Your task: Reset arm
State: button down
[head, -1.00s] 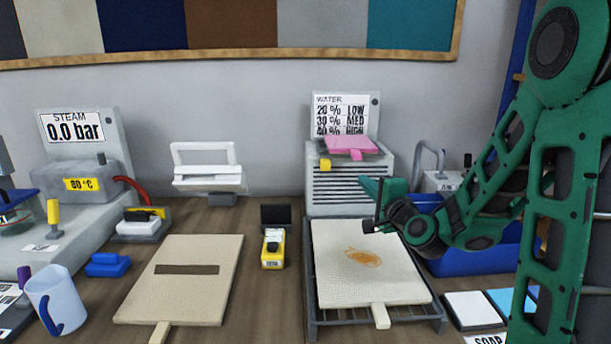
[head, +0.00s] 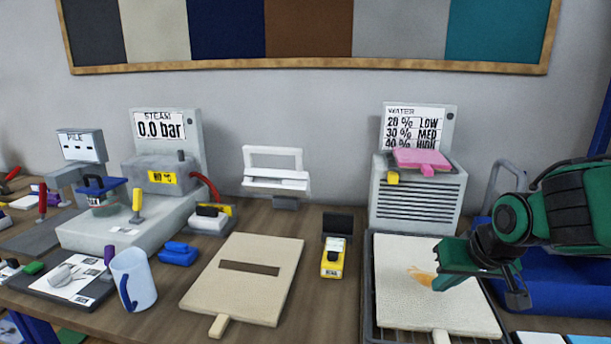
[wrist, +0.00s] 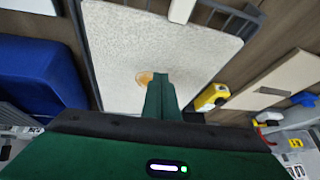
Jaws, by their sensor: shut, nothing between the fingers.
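My green gripper (head: 482,268) is above the right part of the workbench, over the cream rug board (head: 425,310) with an orange-brown stain (head: 420,277). It is shut and empty, and it hides part of the stain in the head view. In the wrist view the shut green fingers (wrist: 162,95) stand in front of the same board (wrist: 125,50), with the stain (wrist: 144,78) beside their tips. I cannot tell the exact height of the fingers over the board.
The board lies on a dark rack (head: 385,333). A blue bin (head: 560,290) is right of it. A yellow device (head: 332,262), a slotted board (head: 235,295), a pale blue mug (head: 133,278) and a steam unit (head: 130,235) are to the left.

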jog(key=s, duration=0.2)
jog(key=s+d+n+g, duration=0.1)
jog(key=shift+s+d+r+h, duration=0.1)
jog(key=shift+s+r+h, duration=0.05)
jog(key=shift+s+h, duration=0.2)
jog(key=s+d+f+m+g, duration=0.1)
jog(key=s+d+m+g, duration=0.1)
jog(key=s+d, duration=0.3)
jog(key=s+d+f+m+g, duration=0.1)
jog(key=s+d+m+g, duration=0.2)
jog(key=s, duration=0.9)
jog(key=d+m, duration=0.1)
jog(key=d, duration=0.2)
jog(key=shift+s+d, duration=0.2)
jog(key=shift+d, duration=0.1)
